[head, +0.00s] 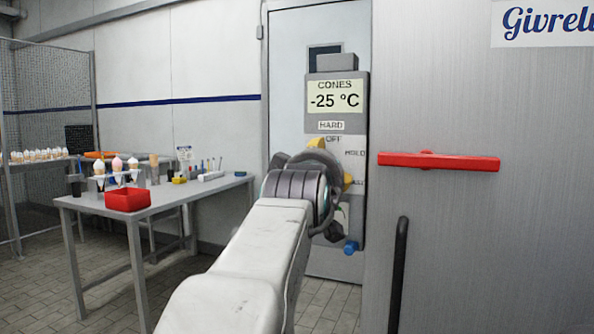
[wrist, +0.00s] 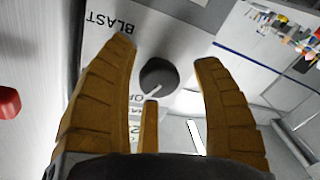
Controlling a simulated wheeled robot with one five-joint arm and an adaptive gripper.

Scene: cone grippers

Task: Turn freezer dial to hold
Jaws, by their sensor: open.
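The freezer dial (wrist: 158,76) is a round dark knob on the light panel in the wrist view, with a white pointer line toward the lower left. The line points toward partly hidden lettering that starts "OF". The label BLAST (wrist: 106,30) is at the upper left. My gripper (wrist: 163,54) is open, with its yellow-brown fingers on both sides of the dial and a third finger below it. Contact cannot be told. In the head view, my gripper (head: 330,165) covers the dial; OFF (head: 334,139) and HOLD (head: 354,153) show beside it.
The control panel (head: 360,120) reads "CONES -25 °C" and "HARD". A red bar (head: 438,163) juts from the wall at right, above a black upright rail (head: 399,275). A table (head: 165,200) with a red bin (head: 127,199) and cones stands at left.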

